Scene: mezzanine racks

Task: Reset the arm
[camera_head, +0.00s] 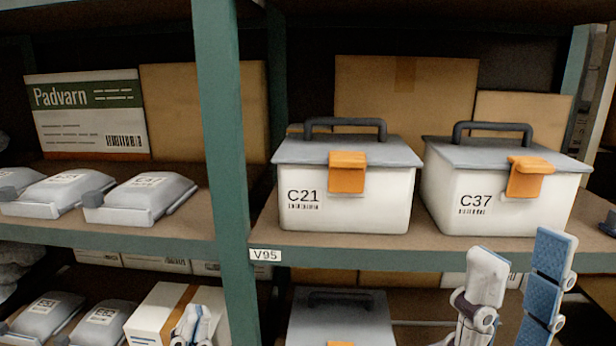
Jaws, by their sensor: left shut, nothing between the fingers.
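My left gripper (192,318) shows at the bottom edge, left of centre. Its fingers are together and it is empty, in front of a white and brown carton on the lower shelf. My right gripper (521,252) is at the lower right, its two fingers spread wide with nothing between them. It is in front of the shelf edge, below the white box marked C37 (490,212), and appears apart from it. The white box marked C21 (345,210) stands to its left. Both boxes have grey lids, dark handles and orange latches. Most of both arms is out of the frame.
A green rack post (222,150) stands left of centre, beside the shelf label V95 (265,255). Grey packages (145,198) lie on the left shelf before a Padvarn carton (85,115). A grey-lidded box (340,318) and the white and brown carton (160,312) stand on the lower shelf.

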